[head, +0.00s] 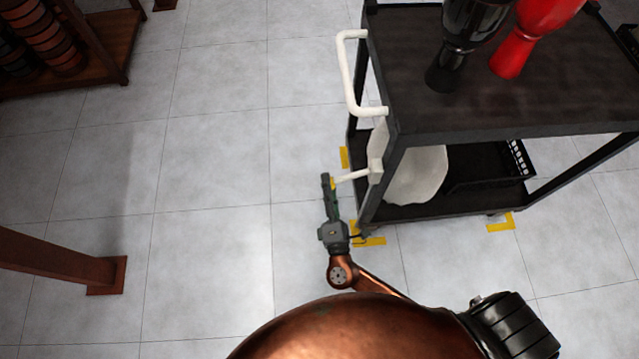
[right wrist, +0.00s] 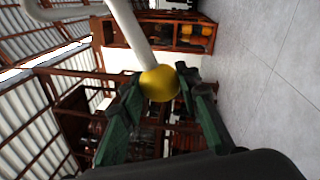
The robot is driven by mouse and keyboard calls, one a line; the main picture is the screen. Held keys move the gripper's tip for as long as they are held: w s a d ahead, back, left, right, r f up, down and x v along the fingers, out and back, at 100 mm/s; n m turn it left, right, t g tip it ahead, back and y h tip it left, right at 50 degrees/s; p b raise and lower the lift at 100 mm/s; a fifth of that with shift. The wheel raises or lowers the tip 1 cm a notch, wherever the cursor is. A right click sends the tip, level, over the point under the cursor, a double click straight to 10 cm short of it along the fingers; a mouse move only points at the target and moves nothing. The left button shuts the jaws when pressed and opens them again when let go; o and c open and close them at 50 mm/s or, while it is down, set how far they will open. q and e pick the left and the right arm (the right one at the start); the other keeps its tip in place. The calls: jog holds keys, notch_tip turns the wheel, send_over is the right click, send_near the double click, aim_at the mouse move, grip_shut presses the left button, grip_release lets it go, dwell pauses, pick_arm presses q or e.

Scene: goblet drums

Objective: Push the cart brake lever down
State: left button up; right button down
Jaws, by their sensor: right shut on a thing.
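The black cart (head: 470,110) stands at the right of the head view. Its white brake lever (head: 355,176) sticks out from a white bracket on the left side, below the push handle, and slants slightly down to the left in the picture. Its yellow knob (right wrist: 160,83) shows large in the right wrist view, at the end of the white rod. My right gripper (head: 328,187) is at the lever's outer end, its green fingers (right wrist: 158,92) on either side of the knob and shut on it. My left gripper is not in view.
A white push handle (head: 348,75) juts from the cart above the lever. A dark drum (head: 460,40) and a red drum (head: 530,35) stand on the cart top. Yellow corner marks (head: 500,223) lie around the cart. Wooden shelving (head: 100,45) stands upper left; the floor between is clear.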

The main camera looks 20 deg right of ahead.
jog(key=shift+s+f, duration=0.1)
jog(key=shift+f, duration=0.15)
jog(key=c, duration=1.4)
grip_release()
jog(key=shift+c, duration=0.2)
jog(key=shift+r, duration=0.1)
jog(key=v, duration=1.2)
